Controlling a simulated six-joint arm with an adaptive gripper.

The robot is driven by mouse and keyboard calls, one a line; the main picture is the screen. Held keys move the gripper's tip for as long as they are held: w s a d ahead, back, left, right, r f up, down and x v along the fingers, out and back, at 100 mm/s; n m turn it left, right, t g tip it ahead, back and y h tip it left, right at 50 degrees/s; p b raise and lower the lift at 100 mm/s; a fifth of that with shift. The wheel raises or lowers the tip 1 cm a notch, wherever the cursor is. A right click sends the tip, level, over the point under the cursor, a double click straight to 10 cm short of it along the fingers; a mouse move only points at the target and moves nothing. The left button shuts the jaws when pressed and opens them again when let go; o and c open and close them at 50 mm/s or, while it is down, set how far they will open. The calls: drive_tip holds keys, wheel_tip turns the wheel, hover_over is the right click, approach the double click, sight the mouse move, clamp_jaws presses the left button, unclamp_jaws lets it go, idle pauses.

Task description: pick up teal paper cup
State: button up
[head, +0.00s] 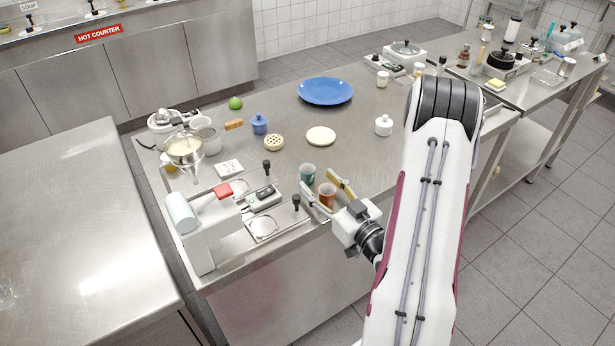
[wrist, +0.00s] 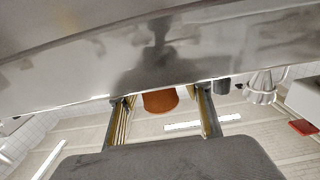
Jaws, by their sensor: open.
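The teal paper cup (head: 308,173) stands upright on the steel counter in the head view, just beyond an orange-brown cup (head: 327,194). My gripper (head: 317,180) is open, with its fingers low over the counter on either side of the orange-brown cup and pointing toward the teal cup. In the wrist view the orange-brown cup (wrist: 160,101) shows between the two open fingers (wrist: 164,102). I cannot make out the teal cup in the wrist view; it may be hidden. Whether the fingers touch either cup I cannot tell.
Left of the cups are a device with black knobs (head: 262,196) and a white machine with a red part (head: 222,191). Beyond are a cream disc (head: 320,136), a blue plate (head: 325,91), a blue jar (head: 259,124) and a white jar (head: 383,125). The counter's front edge is close.

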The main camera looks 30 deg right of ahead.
sight(312, 175)
drive_tip(key=shift+w+r, duration=0.2)
drive_tip(key=shift+w, duration=1.65)
drive_tip(key=c, duration=1.2)
